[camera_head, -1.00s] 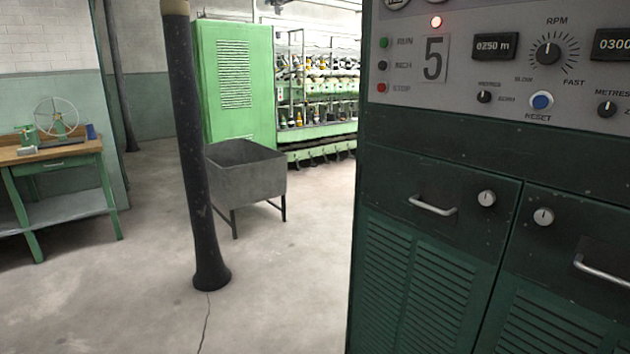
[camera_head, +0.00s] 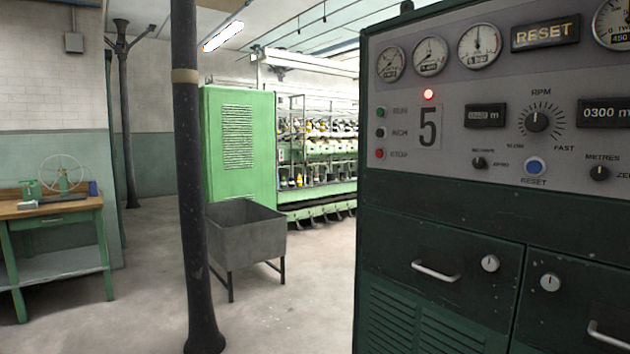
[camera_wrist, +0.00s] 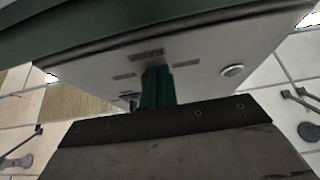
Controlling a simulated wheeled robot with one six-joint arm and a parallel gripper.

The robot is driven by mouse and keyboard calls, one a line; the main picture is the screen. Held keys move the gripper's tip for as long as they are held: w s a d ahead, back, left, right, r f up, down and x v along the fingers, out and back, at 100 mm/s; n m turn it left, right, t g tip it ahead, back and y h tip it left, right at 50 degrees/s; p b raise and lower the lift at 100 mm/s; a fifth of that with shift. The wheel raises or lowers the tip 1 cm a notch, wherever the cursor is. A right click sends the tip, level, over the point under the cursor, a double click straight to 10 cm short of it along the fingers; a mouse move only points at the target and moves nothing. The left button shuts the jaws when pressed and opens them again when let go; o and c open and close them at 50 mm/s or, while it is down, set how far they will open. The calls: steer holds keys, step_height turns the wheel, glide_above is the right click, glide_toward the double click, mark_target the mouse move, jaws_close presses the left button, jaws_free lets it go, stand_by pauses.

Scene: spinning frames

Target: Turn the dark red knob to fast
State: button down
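No plainly dark red knob shows in the head view. A black knob (camera_head: 536,122) labelled RPM, with SLOW at its lower left and FAST at its lower right, sits on the grey control panel (camera_head: 460,175); its white mark points about straight up. In the wrist view, a small reddish-brown patch (camera_wrist: 147,76) shows on a pale panel (camera_wrist: 205,62), beside a teal upright part that looks like my gripper (camera_wrist: 158,88). The patch is mostly hidden, so I cannot tell whether it is a knob or touched. My gripper is not in the head view.
The dark green cabinet (camera_head: 440,215) fills the right. A dark column (camera_head: 192,200) stands at the left, with a grey bin (camera_head: 245,235) behind it. A workbench (camera_head: 55,215) is at far left. Bare floor (camera_head: 290,310) lies between column and cabinet.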

steer(key=shift+f, duration=0.15)
steer(key=s+a, duration=0.3)
steer(key=a, duration=0.2)
steer(key=shift+s+f, duration=0.2)
steer(key=shift+s, duration=0.1)
stand_by(0.4)
steer(key=w+d, duration=0.1)
steer(key=d, duration=0.5)
steer(key=shift+w+d+r, duration=0.2)
steer(key=shift+d, duration=0.15)
steer(key=shift+a+r, duration=0.1)
steer(key=shift+r, duration=0.15)
stand_by(0.9)
